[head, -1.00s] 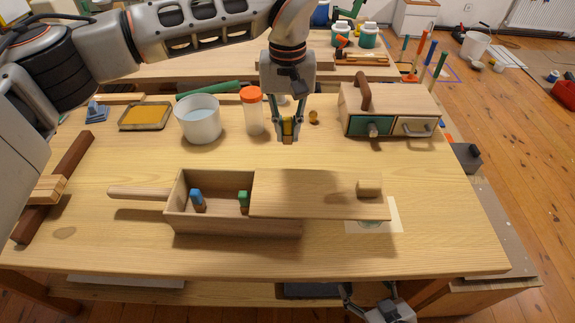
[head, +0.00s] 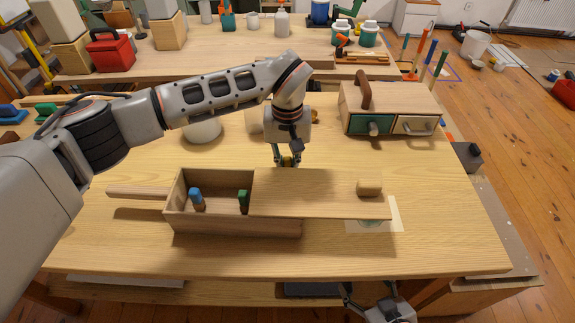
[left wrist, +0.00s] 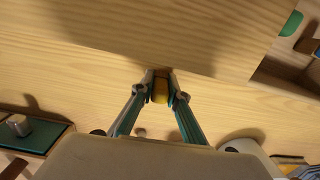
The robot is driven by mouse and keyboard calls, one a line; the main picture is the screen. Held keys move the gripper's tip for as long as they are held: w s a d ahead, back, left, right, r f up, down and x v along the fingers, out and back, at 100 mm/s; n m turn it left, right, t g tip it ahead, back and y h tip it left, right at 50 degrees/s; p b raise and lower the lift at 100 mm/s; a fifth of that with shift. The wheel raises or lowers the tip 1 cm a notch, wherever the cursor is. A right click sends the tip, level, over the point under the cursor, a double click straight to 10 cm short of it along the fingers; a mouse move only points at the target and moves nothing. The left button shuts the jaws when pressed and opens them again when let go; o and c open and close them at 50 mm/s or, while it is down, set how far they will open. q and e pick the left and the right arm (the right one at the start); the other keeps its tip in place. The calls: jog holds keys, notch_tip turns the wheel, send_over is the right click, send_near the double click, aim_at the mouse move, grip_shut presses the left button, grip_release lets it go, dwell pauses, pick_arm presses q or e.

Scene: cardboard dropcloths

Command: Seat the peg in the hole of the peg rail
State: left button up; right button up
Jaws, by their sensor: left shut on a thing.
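My left gripper (head: 287,163) is shut on a yellow peg with a brown end. The peg (left wrist: 160,91) shows between the fingertips in the left wrist view, pointing down near the back edge of the box lid (head: 310,190). I cannot tell its height above the table. The open part of the wooden box (head: 235,227) holds a blue-topped peg (head: 197,198) and a green-topped peg (head: 243,200). My right gripper (head: 368,295) is open and empty below the table's front edge. I cannot make out a peg rail or its hole; my left arm covers the table's left side.
A drawer cabinet (head: 391,101) stands at the back right. A white pot (head: 203,131) is partly hidden behind my left arm. A pale card (head: 394,212) lies partly under the lid's right end. The table front and right side are clear.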

pick_arm(q)
jog(key=o, duration=0.4)
jog(key=shift+f, duration=0.1)
jog(key=o, duration=0.4)
